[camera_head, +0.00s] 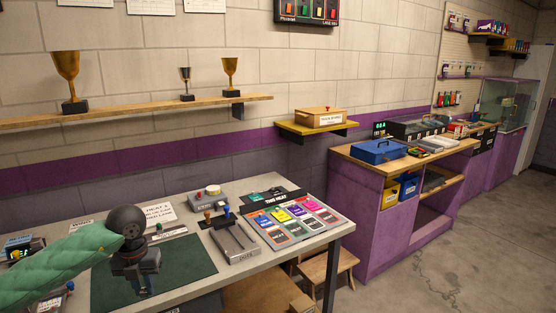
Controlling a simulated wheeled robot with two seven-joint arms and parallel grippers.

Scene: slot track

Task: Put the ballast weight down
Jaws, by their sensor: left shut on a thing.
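My left gripper (142,283) comes in from the left on a green-sleeved arm and points down over the dark green mat (195,262) on the grey table. It is shut on the ballast weight, which is small and mostly hidden by the dark fingers. I cannot tell whether the weight touches the mat. My right gripper is not in view.
Right of the mat stand a grey device (235,243) with small knobs and a board of coloured cards (297,221). A sign (160,212) stands behind the mat. Small items crowd the table's left end. The mat's right part is clear.

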